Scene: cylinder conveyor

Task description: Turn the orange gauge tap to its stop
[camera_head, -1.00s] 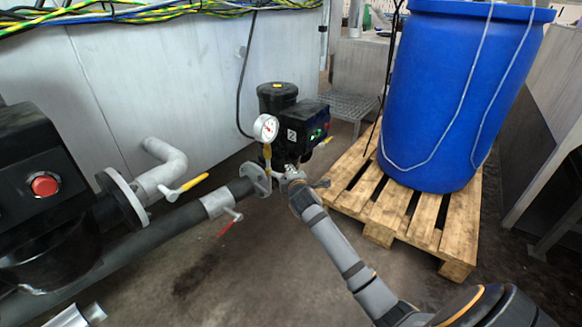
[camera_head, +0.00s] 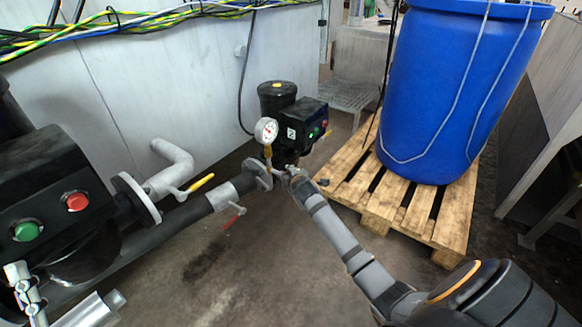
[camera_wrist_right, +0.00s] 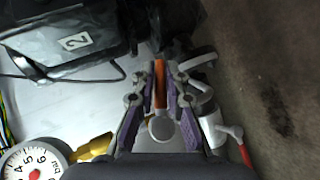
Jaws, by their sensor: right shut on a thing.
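The orange tap handle (camera_wrist_right: 160,84) shows as a narrow upright bar in the right wrist view. My right gripper (camera_wrist_right: 161,95) has its purple-lined fingers on both sides of the handle and is shut on it. In the head view this gripper (camera_head: 281,171) is at the pipe end below the gauge, and the handle there is too small to make out. The round white gauge (camera_head: 266,130) stands on a yellow stem just above; it also shows at the lower left of the wrist view (camera_wrist_right: 32,166). My left gripper is not in view.
A black pump (camera_head: 300,117) stands behind the gauge. A yellow-handled valve (camera_head: 199,184) and a red-handled one (camera_head: 233,220) are on pipes to the left. A blue barrel (camera_head: 455,90) on a wooden pallet (camera_head: 400,213) stands right. The floor in front is open.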

